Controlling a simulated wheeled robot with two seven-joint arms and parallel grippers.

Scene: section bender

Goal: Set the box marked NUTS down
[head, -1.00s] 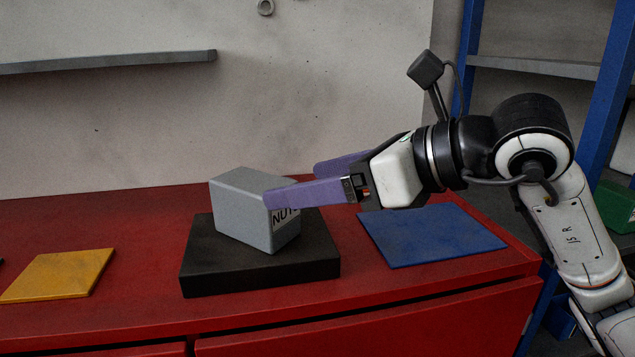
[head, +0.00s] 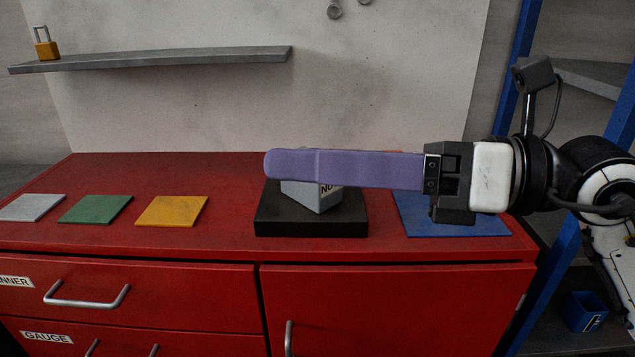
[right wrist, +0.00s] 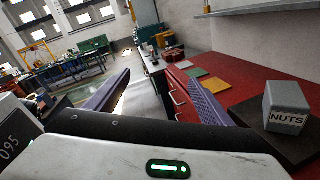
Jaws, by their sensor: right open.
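The grey box marked NUTS (head: 316,200) rests on a black block (head: 280,224) on the red cabinet top. It also shows in the right wrist view (right wrist: 286,97), to the right of both fingers. My right gripper (head: 275,164), with purple fingers, points left across the head view and hides the upper part of the box. The right wrist view shows its fingers (right wrist: 160,80) spread apart with nothing held between them. The box is outside the fingers. My left gripper is not in view.
Blue (head: 470,226), yellow (head: 171,211), green (head: 96,209) and grey (head: 31,207) mats lie flat on the cabinet top (head: 225,185). A wall shelf (head: 170,59) holds a yellow padlock (head: 46,44). A blue rack post (head: 548,265) stands at the right.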

